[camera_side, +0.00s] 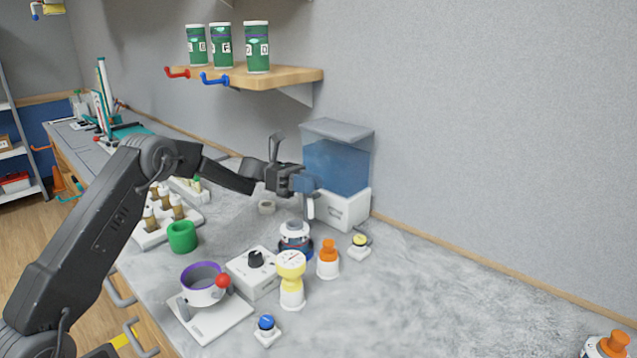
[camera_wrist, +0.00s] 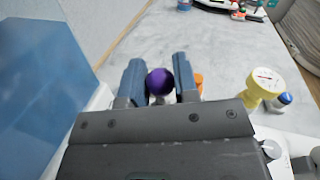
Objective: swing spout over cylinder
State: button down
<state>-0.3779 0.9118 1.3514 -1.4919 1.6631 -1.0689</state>
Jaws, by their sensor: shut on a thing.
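A water dispenser has a blue tank (camera_side: 338,165) on a white base (camera_side: 347,208). A pale spout-like piece (camera_side: 309,207) hangs at its front left, just below my gripper (camera_side: 306,183). In the wrist view, the blue fingers of my gripper (camera_wrist: 157,84) are closed around a round purple knob (camera_wrist: 159,82), which looks like part of the spout. The side view hides this grip behind the fingers. A short white, dark-banded vessel (camera_side: 295,236) stands on the bench below and left of the spout. I cannot tell whether it is the cylinder.
An orange-topped bottle (camera_side: 328,258), a yellow gauge-like piece (camera_side: 291,279) and a white box with a black knob (camera_side: 255,270) stand close in front. A yellow button (camera_side: 360,245) sits right of them. A shelf (camera_side: 270,78) with green canisters hangs above. The bench's right side is mostly clear.

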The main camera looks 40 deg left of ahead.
jog(key=shift+s+a+m+g+h, duration=0.1)
jog(key=shift+s+a+m+g, duration=0.25)
jog(key=shift+m+g, duration=0.5)
jog(key=shift+s+a+m+g+h, duration=0.1)
jog(key=shift+s+a+m+g, duration=0.25)
jog(key=shift+g, duration=0.85)
jog(key=shift+s+a+m+g+h, duration=0.15)
jog(key=shift+a+m+g, duration=0.25)
jog(key=shift+m+g, duration=0.55)
jog(key=shift+s, duration=0.1)
jog(key=c, duration=0.9)
grip_release()
